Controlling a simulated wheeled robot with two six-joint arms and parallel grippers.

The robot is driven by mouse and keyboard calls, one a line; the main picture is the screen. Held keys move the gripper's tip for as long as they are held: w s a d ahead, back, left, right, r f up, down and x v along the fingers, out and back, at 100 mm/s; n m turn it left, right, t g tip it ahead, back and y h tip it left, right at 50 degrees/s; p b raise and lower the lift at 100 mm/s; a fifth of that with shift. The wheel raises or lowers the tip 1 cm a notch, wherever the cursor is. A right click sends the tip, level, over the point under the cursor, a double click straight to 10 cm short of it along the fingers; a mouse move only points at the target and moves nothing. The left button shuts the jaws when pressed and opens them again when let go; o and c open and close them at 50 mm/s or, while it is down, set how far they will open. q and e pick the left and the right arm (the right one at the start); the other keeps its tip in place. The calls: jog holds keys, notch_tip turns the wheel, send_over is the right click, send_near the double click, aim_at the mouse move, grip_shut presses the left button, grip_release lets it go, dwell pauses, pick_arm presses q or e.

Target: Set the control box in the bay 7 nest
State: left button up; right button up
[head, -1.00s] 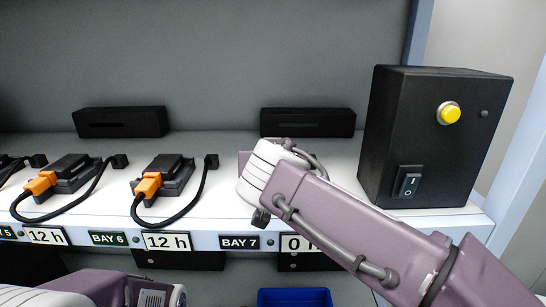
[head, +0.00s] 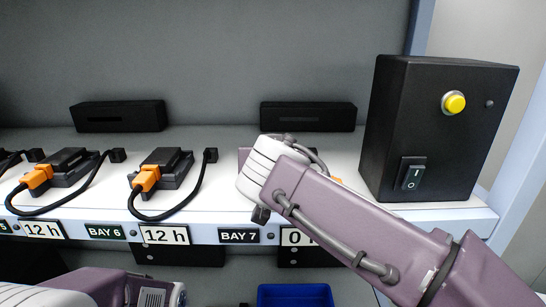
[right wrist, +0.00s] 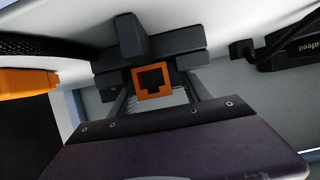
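The control box (right wrist: 150,62) is a dark block with an orange-framed socket, seen close up in the right wrist view. My right gripper (right wrist: 160,95) appears shut on it, with a finger at each side of the socket. In the head view my right wrist hides the box and the fingertips over the bay 7 place. The BAY 7 label (head: 239,236) is on the shelf edge just below; the nest itself is hidden. Whether the box touches the shelf cannot be told. My left arm shows at the lower left; its fingertips are out of view.
Bay 6 holds a similar box (head: 165,170) with an orange plug and black cable. A loose orange plug (right wrist: 28,82) is beside the held box. A large black box (head: 435,130) with a yellow button stands to the right. A blue bin (head: 295,295) is below.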

jog(key=o, duration=0.3)
jog(key=shift+s, duration=0.1)
